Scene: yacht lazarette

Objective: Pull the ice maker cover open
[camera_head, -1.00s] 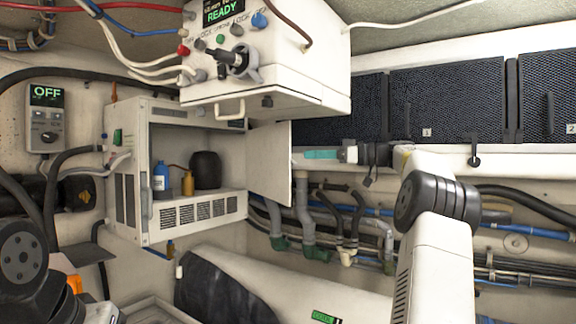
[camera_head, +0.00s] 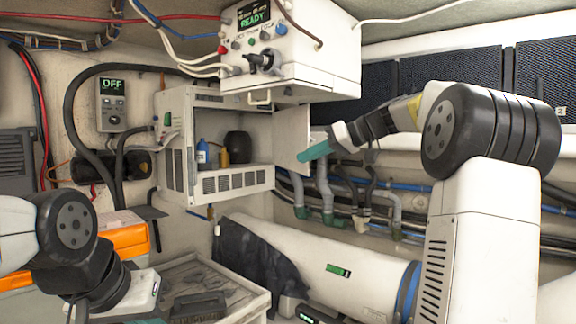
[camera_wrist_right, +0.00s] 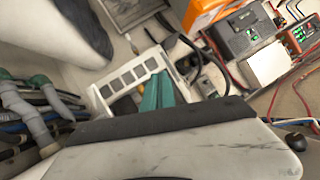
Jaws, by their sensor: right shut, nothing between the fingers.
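The white ice maker (camera_head: 185,150) appears to be the vented cabinet on the wall, its front standing open. Its flat white cover (camera_head: 290,140) is swung out to the right. My right gripper (camera_head: 308,153), with teal fingers, is shut and empty. Its tips overlap the lower right edge of the cover in the head view; I cannot tell whether they touch. In the right wrist view the teal fingers (camera_wrist_right: 160,92) lie together in front of the vented cabinet (camera_wrist_right: 125,78). My left gripper (camera_head: 145,319) is at the bottom edge, mostly cut off.
A blue bottle (camera_head: 202,152) and a yellow bottle (camera_head: 223,156) stand inside the cabinet. A white unit reading READY (camera_head: 320,65) overhangs above. Pipes (camera_head: 345,195) run along the wall behind the cover. A grey-lidded crate (camera_head: 215,275) and an orange case (camera_head: 130,238) sit below.

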